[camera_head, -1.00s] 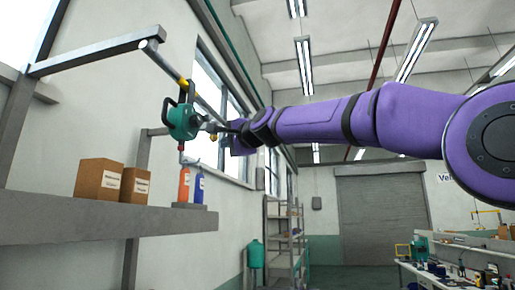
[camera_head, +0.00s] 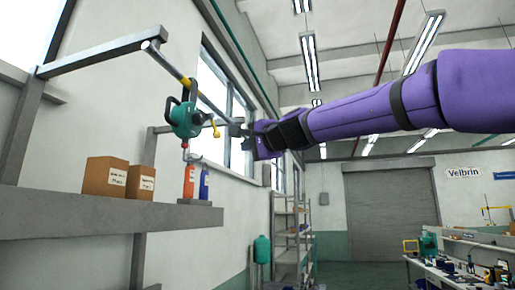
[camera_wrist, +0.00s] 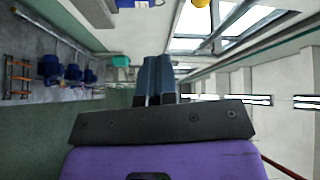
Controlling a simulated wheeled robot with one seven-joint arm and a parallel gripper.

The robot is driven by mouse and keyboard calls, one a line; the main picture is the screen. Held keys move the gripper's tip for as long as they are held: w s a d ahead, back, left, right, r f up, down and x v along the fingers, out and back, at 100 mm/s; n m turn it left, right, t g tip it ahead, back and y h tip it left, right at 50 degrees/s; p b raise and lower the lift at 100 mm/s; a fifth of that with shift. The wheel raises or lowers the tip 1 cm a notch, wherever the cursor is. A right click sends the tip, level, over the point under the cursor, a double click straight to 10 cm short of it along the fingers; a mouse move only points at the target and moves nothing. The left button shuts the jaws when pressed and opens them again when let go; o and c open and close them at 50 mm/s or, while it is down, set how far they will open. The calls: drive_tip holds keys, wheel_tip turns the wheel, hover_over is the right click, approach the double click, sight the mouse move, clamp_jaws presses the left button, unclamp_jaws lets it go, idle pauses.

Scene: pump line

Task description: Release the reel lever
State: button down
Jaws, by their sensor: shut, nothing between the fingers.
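The green reel (camera_head: 185,119) hangs from the overhead rail, with a dark handle around it and a hose end below. Its yellow lever (camera_head: 214,127) sticks out on the right side, towards my gripper (camera_head: 233,129). My gripper is shut and empty, just right of the lever, with a small gap appearing between them. In the wrist view my gripper's blue-grey fingers (camera_wrist: 155,62) are together with nothing in them. A yellow rounded bit shows at that view's top edge, probably the lever's knob; the reel itself is out of that view.
The overhead rail (camera_head: 176,66) slopes above the reel. A grey shelf (camera_head: 90,222) below carries two cardboard boxes, a red bottle (camera_head: 189,181) and a blue bottle (camera_head: 204,184). Standing shelves (camera_head: 290,235) are farther back. The air right of the reel, below my arm, is clear.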

drive_tip(key=shift+s+d+f, duration=0.3)
drive_tip(key=shift+s+d, duration=0.25)
drive_tip(key=shift+s, duration=0.1)
drive_tip(key=shift+s+d+f, duration=0.3)
drive_tip(key=shift+s+d, duration=0.2)
drive_tip(key=shift+s, duration=0.1)
drive_tip(key=s+d+f+n+g+h, duration=0.2)
drive_tip(key=s+d+f+g+h, duration=0.1)
drive_tip(key=s+d+f, duration=0.6)
drive_tip(key=s+d+f+n+g+h, duration=0.3)
drive_tip(key=s+d+f, duration=0.6)
drive_tip(key=s+f, duration=0.4)
drive_tip(key=s+d+f+n+g+h, duration=0.3)
drive_tip(key=s+d+f, duration=0.6)
drive_tip(key=f, duration=0.9)
drive_tip(key=shift+s+g+h, duration=0.3)
drive_tip(key=shift+s+h, duration=0.6)
